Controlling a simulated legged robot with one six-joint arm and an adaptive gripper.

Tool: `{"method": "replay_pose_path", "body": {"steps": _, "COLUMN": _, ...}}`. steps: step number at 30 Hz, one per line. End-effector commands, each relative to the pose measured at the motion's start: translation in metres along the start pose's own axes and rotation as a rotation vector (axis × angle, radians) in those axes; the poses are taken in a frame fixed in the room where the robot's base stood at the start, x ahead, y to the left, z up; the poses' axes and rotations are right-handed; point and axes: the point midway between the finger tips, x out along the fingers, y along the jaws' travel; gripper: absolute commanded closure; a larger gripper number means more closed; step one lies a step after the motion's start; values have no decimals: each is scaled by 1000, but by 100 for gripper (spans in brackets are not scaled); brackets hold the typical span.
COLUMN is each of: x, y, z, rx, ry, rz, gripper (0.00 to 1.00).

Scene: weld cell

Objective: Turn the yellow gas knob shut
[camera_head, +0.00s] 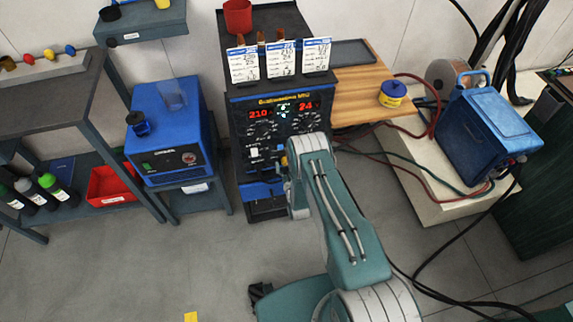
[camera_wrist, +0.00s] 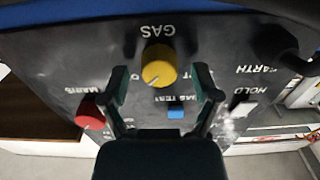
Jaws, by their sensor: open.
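The yellow gas knob (camera_wrist: 159,66) is on the dark panel in the wrist view, under an upside-down GAS label. A small pale mark shows on its near side. My gripper (camera_wrist: 162,84) is open, with one finger left and one right of the knob. Gaps show between the fingers and the knob; whether the tips reach its depth is unclear. In the head view my arm reaches the lower front of the welding machine (camera_head: 279,107), and a small yellow patch (camera_head: 284,161) shows beside my wrist. The fingers are hidden there.
In the wrist view a blue button (camera_wrist: 176,112) sits just below the knob, a red knob (camera_wrist: 89,114) lower left, a white switch (camera_wrist: 243,109) right and a black socket (camera_wrist: 283,45) upper right. A blue machine (camera_head: 165,132) stands left of the welder.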

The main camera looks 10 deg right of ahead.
Motion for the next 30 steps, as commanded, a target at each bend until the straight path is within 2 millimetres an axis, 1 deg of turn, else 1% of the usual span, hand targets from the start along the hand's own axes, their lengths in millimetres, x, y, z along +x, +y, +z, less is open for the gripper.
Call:
{"method": "replay_pose_path", "body": {"steps": 4, "x": 0, "y": 0, "z": 0, "rx": 0, "ry": 0, "rz": 0, "gripper": 20}}
{"method": "replay_pose_path", "body": {"steps": 5, "x": 0, "y": 0, "z": 0, "rx": 0, "ry": 0, "rz": 0, "gripper": 34}}
{"method": "replay_pose_path", "body": {"steps": 6, "x": 0, "y": 0, "z": 0, "rx": 0, "ry": 0, "rz": 0, "gripper": 51}}
{"method": "replay_pose_path", "body": {"steps": 8, "x": 0, "y": 0, "z": 0, "rx": 0, "ry": 0, "rz": 0, "gripper": 78}}
{"method": "replay_pose_path", "body": {"steps": 9, "x": 0, "y": 0, "z": 0, "rx": 0, "ry": 0, "rz": 0, "gripper": 96}}
{"method": "replay_pose_path", "body": {"steps": 10, "x": 0, "y": 0, "z": 0, "rx": 0, "ry": 0, "rz": 0, "gripper": 100}}
{"method": "replay_pose_path", "body": {"steps": 22, "x": 0, "y": 0, "z": 0, "rx": -34, "ry": 1, "rz": -1, "gripper": 100}}
{"method": "replay_pose_path", "body": {"steps": 26, "x": 1, "y": -1, "z": 0, "rx": -92, "ry": 1, "rz": -1, "gripper": 100}}
{"method": "replay_pose_path", "body": {"steps": 30, "x": 1, "y": -1, "z": 0, "rx": -189, "ry": 1, "rz": -1, "gripper": 100}}
